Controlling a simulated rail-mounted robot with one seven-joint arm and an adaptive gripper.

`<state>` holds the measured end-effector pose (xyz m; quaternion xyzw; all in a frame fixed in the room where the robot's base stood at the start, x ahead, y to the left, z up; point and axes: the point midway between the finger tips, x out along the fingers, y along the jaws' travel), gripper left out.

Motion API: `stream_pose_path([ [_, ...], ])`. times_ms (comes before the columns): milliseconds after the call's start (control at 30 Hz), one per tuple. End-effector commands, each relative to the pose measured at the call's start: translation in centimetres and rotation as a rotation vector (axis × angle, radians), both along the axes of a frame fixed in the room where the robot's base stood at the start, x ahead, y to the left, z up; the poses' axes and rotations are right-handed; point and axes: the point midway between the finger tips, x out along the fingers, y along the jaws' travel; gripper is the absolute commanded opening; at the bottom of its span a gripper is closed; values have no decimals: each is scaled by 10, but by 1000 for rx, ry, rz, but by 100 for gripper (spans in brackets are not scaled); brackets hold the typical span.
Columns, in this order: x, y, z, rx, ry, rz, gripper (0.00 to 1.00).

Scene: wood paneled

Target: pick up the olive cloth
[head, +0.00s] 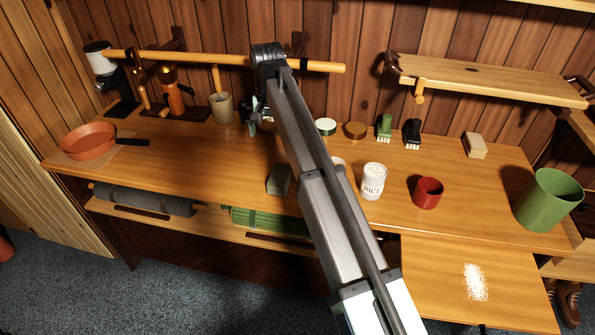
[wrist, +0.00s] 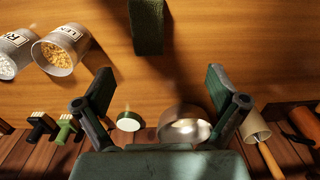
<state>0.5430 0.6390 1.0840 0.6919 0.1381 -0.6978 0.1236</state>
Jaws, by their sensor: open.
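A dark olive-green, block-shaped piece with a rough surface, which looks like the olive cloth (head: 279,179), sits near the front edge of the wooden counter, left of my arm. It also shows at the top middle of the wrist view, where the olive cloth (wrist: 148,27) is cut off by the frame edge. My gripper (wrist: 160,88) is open and empty, its two fingers wide apart and short of the cloth. In the head view my gripper (head: 255,117) is mostly hidden behind my arm, over the back of the counter.
A beige cup (head: 221,107) stands at the back left. A white labelled container (head: 373,181) and red cup (head: 427,192) stand right of my arm.

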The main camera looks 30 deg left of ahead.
Motion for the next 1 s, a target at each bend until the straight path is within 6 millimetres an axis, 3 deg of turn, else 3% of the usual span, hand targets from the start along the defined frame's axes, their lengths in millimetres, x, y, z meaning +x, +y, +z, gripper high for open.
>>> stream_pose_path([
  [67, 8, -12, 10, -12, -7, -9, 96],
  [167, 12, -18, 8, -20, -11, -13, 96],
  [700, 11, -18, -87, -20, -10, -13, 96],
  [1000, 12, -16, -110, -18, -11, -13, 96],
])
